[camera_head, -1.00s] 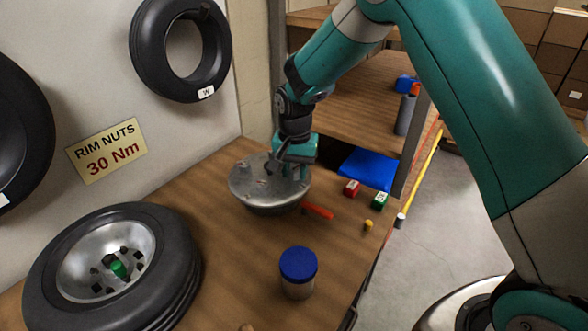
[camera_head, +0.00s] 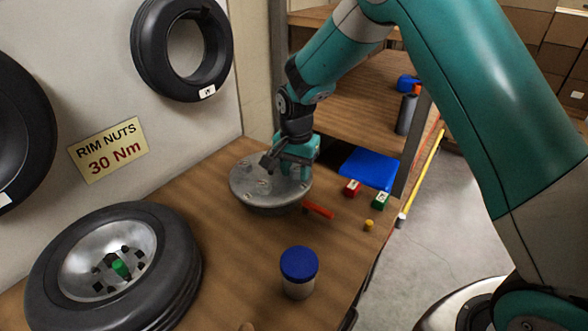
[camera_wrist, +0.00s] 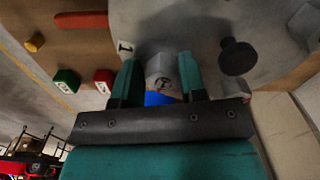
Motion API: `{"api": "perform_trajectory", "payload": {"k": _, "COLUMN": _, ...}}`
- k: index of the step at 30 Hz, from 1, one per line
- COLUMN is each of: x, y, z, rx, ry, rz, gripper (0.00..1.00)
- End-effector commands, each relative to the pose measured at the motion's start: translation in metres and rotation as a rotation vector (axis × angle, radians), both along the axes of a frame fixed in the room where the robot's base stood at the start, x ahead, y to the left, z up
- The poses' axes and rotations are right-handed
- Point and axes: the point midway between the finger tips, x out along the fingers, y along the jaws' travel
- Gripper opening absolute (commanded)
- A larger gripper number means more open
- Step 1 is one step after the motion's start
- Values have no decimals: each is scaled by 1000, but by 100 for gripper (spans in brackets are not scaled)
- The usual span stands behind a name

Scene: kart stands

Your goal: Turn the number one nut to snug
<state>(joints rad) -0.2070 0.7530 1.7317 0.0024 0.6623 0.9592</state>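A round grey metal plate (camera_head: 240,184) lies on the wooden bench, with several small fittings on its face. In the wrist view, a grey nut (camera_wrist: 160,66) with a dark mark on it stands on the plate (camera_wrist: 200,25), beside a small white "1" label (camera_wrist: 125,47). My gripper (camera_wrist: 160,80) has its two teal fingers on either side of this nut, apparently closed on it. In the head view my gripper (camera_head: 287,172) is down over the plate's right part, and hides the nut there. A dark round-headed post (camera_wrist: 238,57) stands to the right of the fingers.
A red bar (camera_head: 319,210), red block (camera_head: 352,188), green block (camera_head: 380,201) and yellow peg (camera_head: 368,225) lie right of the plate. A blue-lidded jar (camera_head: 298,272) stands in front. A tyred wheel (camera_head: 180,255) lies at left. A blue tray (camera_head: 368,168) is behind.

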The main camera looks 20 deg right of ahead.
Motion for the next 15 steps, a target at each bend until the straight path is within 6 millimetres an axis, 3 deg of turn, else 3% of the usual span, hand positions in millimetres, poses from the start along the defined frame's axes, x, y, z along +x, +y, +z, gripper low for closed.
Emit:
{"api": "perform_trajectory", "payload": {"k": 1, "x": 0, "y": 0, "z": 0, "rx": 0, "ry": 0, "rz": 0, "gripper": 50}}
{"api": "perform_trajectory", "payload": {"k": 2, "x": 0, "y": 0, "z": 0, "rx": 0, "ry": 0, "rz": 0, "gripper": 57}}
{"api": "perform_trajectory", "payload": {"k": 11, "x": 1, "y": 2, "z": 2, "rx": 3, "ry": -4, "rz": 3, "gripper": 57}}
{"api": "perform_trajectory", "payload": {"k": 15, "x": 2, "y": 2, "z": 14, "rx": 3, "ry": -8, "rz": 3, "gripper": 57}}
